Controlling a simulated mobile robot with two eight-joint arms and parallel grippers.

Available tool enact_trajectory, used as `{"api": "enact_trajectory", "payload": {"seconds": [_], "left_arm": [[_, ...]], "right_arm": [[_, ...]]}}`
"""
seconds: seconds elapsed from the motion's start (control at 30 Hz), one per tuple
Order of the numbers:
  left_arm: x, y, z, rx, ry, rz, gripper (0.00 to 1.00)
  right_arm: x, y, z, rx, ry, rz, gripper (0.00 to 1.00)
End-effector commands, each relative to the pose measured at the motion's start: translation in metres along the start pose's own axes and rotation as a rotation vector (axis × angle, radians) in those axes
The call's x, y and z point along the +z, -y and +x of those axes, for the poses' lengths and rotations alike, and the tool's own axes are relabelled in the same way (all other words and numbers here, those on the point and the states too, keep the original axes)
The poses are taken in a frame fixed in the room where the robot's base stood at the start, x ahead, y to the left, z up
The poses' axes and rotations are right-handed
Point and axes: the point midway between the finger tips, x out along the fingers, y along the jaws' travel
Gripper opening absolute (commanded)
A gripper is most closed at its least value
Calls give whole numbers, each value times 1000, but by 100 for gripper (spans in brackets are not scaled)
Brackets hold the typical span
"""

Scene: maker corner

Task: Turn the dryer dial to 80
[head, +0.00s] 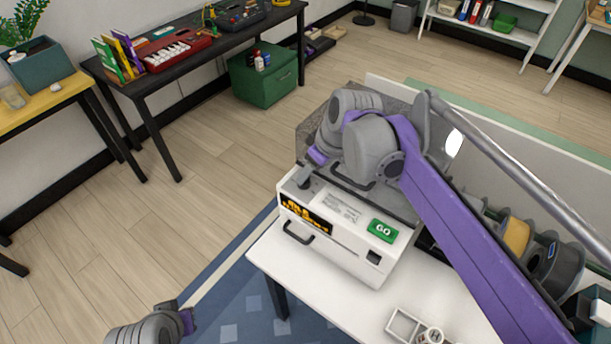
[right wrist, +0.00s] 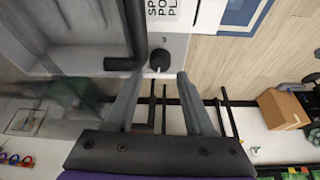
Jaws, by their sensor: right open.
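The dryer appears to be the white box (head: 345,250) on the white table in the head view, with a green GO button (head: 382,230) and a dark front handle (head: 298,232). In the right wrist view a small black knob (right wrist: 160,60), which looks like the dial, sits on a white panel beside a dark bar handle (right wrist: 130,45). My right gripper (right wrist: 162,95) is open, its fingers on either side below the knob with a visible gap. I cannot read any dial numbers or pointer. My left gripper (head: 187,318) is at the bottom left, apart from the dryer, its fingers unclear.
Spools (head: 515,237) stand to the right of the dryer, behind my purple right arm. A small white divided tray (head: 405,326) lies on the near part of the white table (head: 330,300). A green crate (head: 264,78) is under a black table. The wooden floor at left is clear.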

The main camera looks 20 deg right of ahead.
Motion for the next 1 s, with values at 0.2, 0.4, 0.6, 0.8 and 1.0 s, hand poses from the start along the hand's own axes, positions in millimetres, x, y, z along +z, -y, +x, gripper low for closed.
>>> {"api": "enact_trajectory", "payload": {"seconds": [0.2,0.4,0.6,0.8,1.0], "left_arm": [[2,0,2,0,1,0,0],[2,0,3,0,2,0,0],[2,0,3,0,2,0,0],[2,0,3,0,2,0,0],[2,0,3,0,2,0,0]], "right_arm": [[0,0,32,0,0,0,54],[0,0,42,0,0,0,54],[0,0,42,0,0,0,54],[0,0,42,0,0,1,23],[0,0,42,0,0,1,0]]}}
